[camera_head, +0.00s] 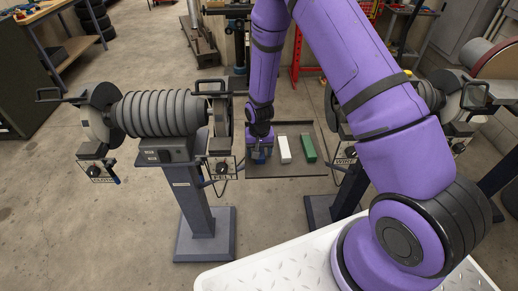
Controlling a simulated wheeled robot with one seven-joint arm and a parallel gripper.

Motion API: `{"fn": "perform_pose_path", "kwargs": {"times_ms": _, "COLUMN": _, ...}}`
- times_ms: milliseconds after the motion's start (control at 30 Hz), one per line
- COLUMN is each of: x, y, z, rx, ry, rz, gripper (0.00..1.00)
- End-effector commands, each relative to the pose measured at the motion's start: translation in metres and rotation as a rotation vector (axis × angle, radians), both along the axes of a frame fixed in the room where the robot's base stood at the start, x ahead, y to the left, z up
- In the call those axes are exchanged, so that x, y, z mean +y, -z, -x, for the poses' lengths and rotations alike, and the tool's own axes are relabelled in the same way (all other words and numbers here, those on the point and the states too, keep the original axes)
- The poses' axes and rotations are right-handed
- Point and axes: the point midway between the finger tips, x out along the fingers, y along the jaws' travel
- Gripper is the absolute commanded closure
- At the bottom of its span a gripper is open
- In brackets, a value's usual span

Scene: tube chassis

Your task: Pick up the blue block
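The blue block (260,155) is at the left end of a row of blocks on a low grey tray or platform (292,170) between two machine stands. Only a small part of it shows, because my gripper (261,149) reaches down over it from above. My gripper is right at the block, but its fingers are small and partly hidden. I cannot tell whether they are apart or closed on the block, or whether the block touches the surface.
A white block (284,149) and a green block (308,148) lie just right of my gripper. A bench grinder (162,115) on a pedestal (195,205) stands close on the left. Another machine (440,100) stands on the right, partly behind my arm.

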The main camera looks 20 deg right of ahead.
Motion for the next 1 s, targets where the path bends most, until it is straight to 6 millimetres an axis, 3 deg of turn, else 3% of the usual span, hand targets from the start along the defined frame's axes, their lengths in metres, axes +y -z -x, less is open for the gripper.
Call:
{"fn": "perform_pose_path", "kwargs": {"times_ms": 67, "x": 0.0, "y": 0.0, "z": 0.0, "rx": 0.0, "ry": 0.0, "rz": 0.0, "gripper": 0.39}}
{"fn": "perform_pose_path", "kwargs": {"times_ms": 200, "x": 0.0, "y": 0.0, "z": 0.0, "rx": 0.0, "ry": 0.0, "rz": 0.0, "gripper": 0.71}}
{"fn": "perform_pose_path", "kwargs": {"times_ms": 300, "x": 0.0, "y": 0.0, "z": 0.0, "rx": 0.0, "ry": 0.0, "rz": 0.0, "gripper": 0.88}}
{"fn": "perform_pose_path", "kwargs": {"times_ms": 667, "x": 0.0, "y": -0.004, "z": -0.001, "rx": -0.001, "ry": 0.0, "rz": -0.001, "gripper": 0.88}}
{"fn": "perform_pose_path", "kwargs": {"times_ms": 1000, "x": 0.0, "y": -0.037, "z": -0.001, "rx": -0.003, "ry": 0.0, "rz": 0.0, "gripper": 0.88}}
